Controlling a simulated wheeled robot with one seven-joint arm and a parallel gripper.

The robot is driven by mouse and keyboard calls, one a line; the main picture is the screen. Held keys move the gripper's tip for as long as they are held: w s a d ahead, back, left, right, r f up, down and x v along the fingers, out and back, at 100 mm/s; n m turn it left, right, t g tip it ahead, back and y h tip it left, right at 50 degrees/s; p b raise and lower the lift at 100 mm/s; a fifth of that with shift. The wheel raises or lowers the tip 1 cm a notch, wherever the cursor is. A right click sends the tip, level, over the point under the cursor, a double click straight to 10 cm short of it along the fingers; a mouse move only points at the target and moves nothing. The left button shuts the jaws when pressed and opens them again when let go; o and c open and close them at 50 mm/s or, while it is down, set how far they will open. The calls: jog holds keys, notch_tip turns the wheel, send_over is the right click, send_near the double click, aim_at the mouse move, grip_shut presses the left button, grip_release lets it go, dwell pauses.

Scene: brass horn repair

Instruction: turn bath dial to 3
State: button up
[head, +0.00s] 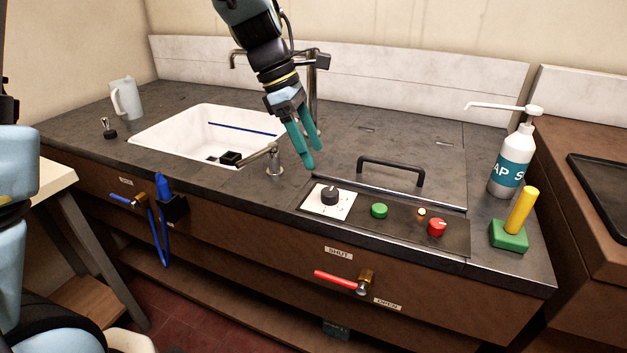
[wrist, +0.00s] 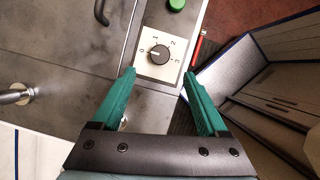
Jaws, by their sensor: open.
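The bath dial (head: 329,195) is a black round knob on a white square plate (head: 345,209), at the left end of the control panel. In the wrist view the knob (wrist: 159,54) shows the figures 0, 1, 2 and 3 around it. Its white mark appears to point left, at the 0. My gripper (head: 314,157) has green fingers and is open and empty. It hangs above the counter, behind and slightly left of the dial, apart from it. In the wrist view the dial lies just beyond the gap between my fingertips (wrist: 158,74).
Right of the dial are a green button (head: 379,211), a small orange lamp (head: 421,213) and a red knob (head: 437,227). A black handle (head: 390,164) rises from the lid behind. A spout (head: 262,153) and white sink (head: 190,137) stand left. A soap bottle (head: 511,163) stands right.

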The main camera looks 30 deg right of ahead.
aim_at(329, 191)
jog(key=p+x, duration=0.1)
jog(key=x, duration=0.8)
jog(key=shift+f, duration=0.25)
grip_shut()
